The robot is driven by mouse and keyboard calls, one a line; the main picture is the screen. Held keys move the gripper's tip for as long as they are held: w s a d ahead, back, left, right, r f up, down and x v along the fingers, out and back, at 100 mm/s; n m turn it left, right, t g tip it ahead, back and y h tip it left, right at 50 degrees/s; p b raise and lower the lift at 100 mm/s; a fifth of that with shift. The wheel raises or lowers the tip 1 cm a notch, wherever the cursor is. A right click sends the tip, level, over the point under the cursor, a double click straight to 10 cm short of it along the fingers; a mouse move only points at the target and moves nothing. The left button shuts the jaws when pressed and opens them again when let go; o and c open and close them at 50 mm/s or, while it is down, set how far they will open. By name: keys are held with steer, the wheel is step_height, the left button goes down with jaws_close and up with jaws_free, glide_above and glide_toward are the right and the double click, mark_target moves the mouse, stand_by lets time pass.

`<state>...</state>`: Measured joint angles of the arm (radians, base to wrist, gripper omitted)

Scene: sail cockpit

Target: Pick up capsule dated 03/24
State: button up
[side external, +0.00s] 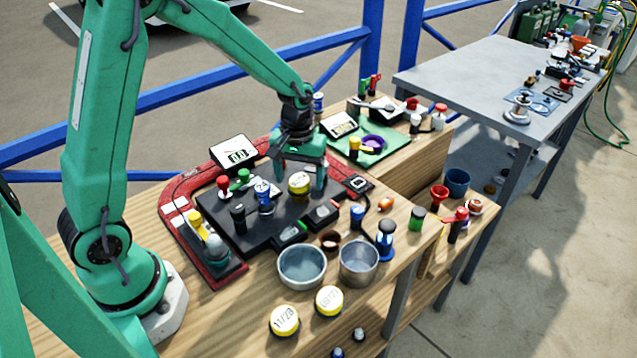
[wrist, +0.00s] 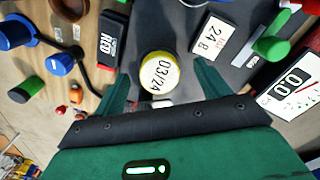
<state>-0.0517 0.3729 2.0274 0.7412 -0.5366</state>
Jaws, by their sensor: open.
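The capsule dated 03/24 is a short round thing with a yellow rim and a pale top. In the wrist view the capsule (wrist: 160,72) shows its printed top between my gripper's fingers. In the side external view the capsule (side external: 299,184) sits on the dark mat (side external: 245,236). My gripper (side external: 299,180) is above and around it, pointing down, with a finger on either side. In the wrist view my gripper (wrist: 162,88) is open, with gaps between the fingers and the capsule. I cannot tell how far down the fingertips reach.
Two more yellow-rimmed capsules (side external: 284,320) (side external: 329,300) lie at the front by two metal cups (side external: 302,266) (side external: 358,262). Several coloured knobs crowd the mat's left.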

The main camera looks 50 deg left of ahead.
steer(key=shift+f, duration=0.85)
steer(key=c, duration=1)
